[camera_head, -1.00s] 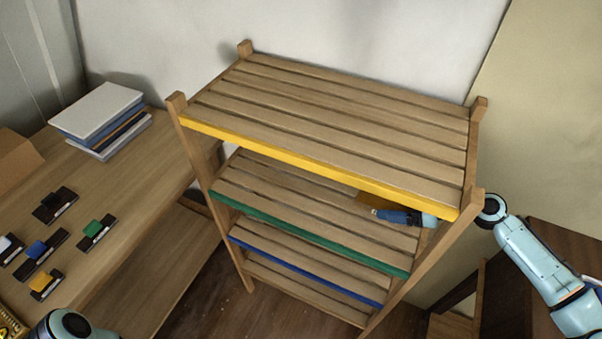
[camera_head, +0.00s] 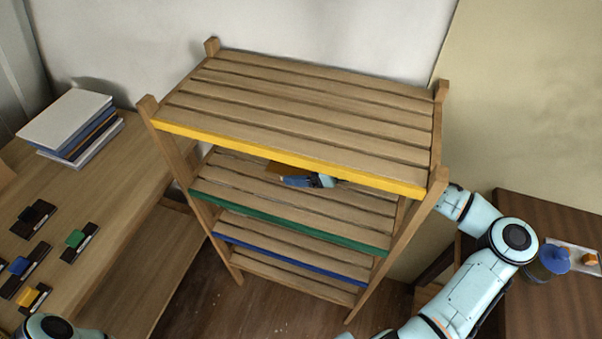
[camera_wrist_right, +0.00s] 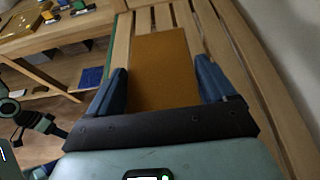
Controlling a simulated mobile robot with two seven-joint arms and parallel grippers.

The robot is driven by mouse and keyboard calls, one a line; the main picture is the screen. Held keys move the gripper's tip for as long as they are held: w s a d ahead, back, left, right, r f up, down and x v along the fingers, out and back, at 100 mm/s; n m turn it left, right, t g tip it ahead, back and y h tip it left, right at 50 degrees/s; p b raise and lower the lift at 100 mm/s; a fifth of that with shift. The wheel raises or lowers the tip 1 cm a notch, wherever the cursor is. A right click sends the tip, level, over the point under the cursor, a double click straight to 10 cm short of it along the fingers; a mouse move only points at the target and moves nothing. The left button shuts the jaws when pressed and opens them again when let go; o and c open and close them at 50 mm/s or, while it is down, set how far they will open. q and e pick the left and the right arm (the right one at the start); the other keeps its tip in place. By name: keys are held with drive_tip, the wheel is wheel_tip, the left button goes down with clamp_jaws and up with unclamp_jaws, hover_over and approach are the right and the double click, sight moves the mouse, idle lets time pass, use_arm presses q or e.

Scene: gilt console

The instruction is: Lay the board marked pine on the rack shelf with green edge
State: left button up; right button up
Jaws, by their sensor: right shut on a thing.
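The rack shelf with green edge (camera_head: 285,222) is the second level from the top of the wooden rack. My right gripper (camera_head: 290,180) is in the gap between this shelf and the yellow-edged top shelf. It is shut on an orange-brown board (camera_head: 283,167). The board (camera_wrist_right: 165,70) shows in the right wrist view between the blue fingers, above the slats. No marking can be read on it, and whether it touches the slats is unclear. Part of my left arm shows at the bottom left, but its gripper cannot be made out.
The yellow-edged top shelf (camera_head: 290,156) covers the gripper closely from above. The blue-edged shelf (camera_head: 290,262) lies below. A desk (camera_head: 105,215) at left holds books (camera_head: 75,125) and several small coloured-handled items. A dark table (camera_head: 550,220) at right holds a blue-lidded jar (camera_head: 552,260).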

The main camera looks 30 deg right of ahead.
wheel_tip(320, 180, down, 3)
drive_tip(key=shift+d+f, duration=0.1)
drive_tip(key=shift+f, duration=0.05)
drive_tip(key=shift+s+f, duration=0.1)
drive_tip(key=shift+f, duration=0.55)
drive_tip(key=o, duration=1.1)
drive_tip(key=shift+c, duration=0.2)
drive_tip(key=shift+r, duration=0.1)
